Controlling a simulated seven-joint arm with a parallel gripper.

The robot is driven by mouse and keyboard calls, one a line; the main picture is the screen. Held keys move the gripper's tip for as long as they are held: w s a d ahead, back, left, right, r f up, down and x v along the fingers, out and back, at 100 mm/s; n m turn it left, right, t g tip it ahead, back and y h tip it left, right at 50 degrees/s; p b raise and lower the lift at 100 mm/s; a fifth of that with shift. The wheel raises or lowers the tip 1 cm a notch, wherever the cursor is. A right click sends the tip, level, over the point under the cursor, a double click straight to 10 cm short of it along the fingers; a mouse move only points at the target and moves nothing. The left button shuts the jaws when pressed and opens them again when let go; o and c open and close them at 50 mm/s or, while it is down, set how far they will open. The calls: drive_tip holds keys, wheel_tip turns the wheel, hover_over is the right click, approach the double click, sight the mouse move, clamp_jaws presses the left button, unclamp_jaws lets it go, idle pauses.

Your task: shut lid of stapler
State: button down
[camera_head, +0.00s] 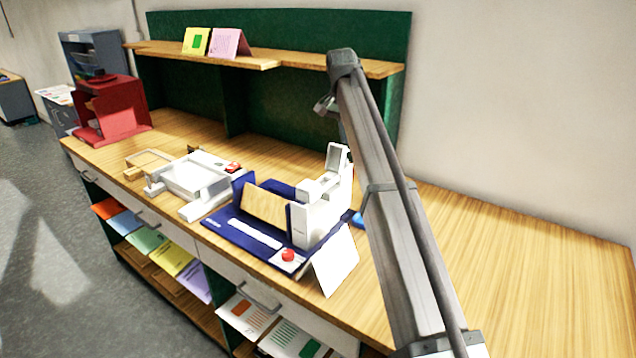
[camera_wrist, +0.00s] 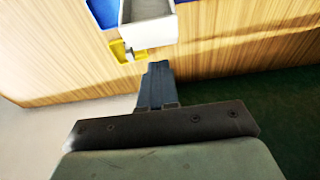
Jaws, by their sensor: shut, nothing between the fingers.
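The likely stapler is a white device (camera_head: 318,220) on a navy blue base (camera_head: 240,236) with a red button (camera_head: 288,256), right of the table's middle. Its narrow white lid (camera_head: 337,162) stands up, raised from the body. My gripper (camera_wrist: 158,68) is shut and empty in the wrist view, pointing at the wooden tabletop. A white box-like part (camera_wrist: 150,32) with blue beside it lies just beyond the fingertips, apart from them; I cannot tell which part it is. In the head view my arm rises right of the device, and the fingers cannot be made out.
A white tray-like machine (camera_head: 193,178) and a red box-shaped machine (camera_head: 108,108) stand to the left. A white card (camera_head: 335,262) leans at the front. A shelf (camera_head: 285,61) with folded cards runs behind. A small yellow item (camera_wrist: 122,50) is near the fingers. The right tabletop is clear.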

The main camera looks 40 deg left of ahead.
drive_tip(key=shift+f, duration=0.55)
drive_tip(key=shift+s, duration=0.15)
drive_tip(key=shift+s+r, duration=0.2)
drive_tip(key=shift+s, duration=1)
drive_tip(key=shift+s+r, duration=0.25)
drive_tip(key=shift+s, duration=1)
drive_tip(key=shift+s+r, duration=0.2)
drive_tip(key=shift+s, duration=1)
drive_tip(key=shift+r, duration=0.15)
drive_tip(key=shift+r, duration=2.35)
